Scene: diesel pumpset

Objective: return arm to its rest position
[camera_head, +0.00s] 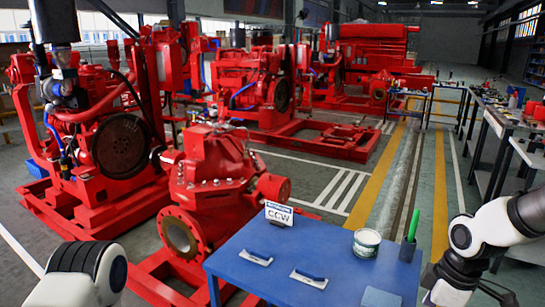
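My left arm (85,275) shows only as a white and black link at the bottom left corner; its gripper is outside the view. My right arm (485,232) comes in from the right edge, bends near the blue table's right side and runs down out of the picture. Dark thin parts (492,291) at the bottom edge beside it may belong to my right gripper. They are cut off, so its fingers and any held thing cannot be made out. Neither arm is seen touching anything.
A blue table (235,290) bears a CCW sign (278,214), two flat tools with blue handles (257,257) (308,279), a tin (367,242) and a holder (408,249) with a green stick. A red pump (215,185) stands behind it. Workbenches (500,130) line the right.

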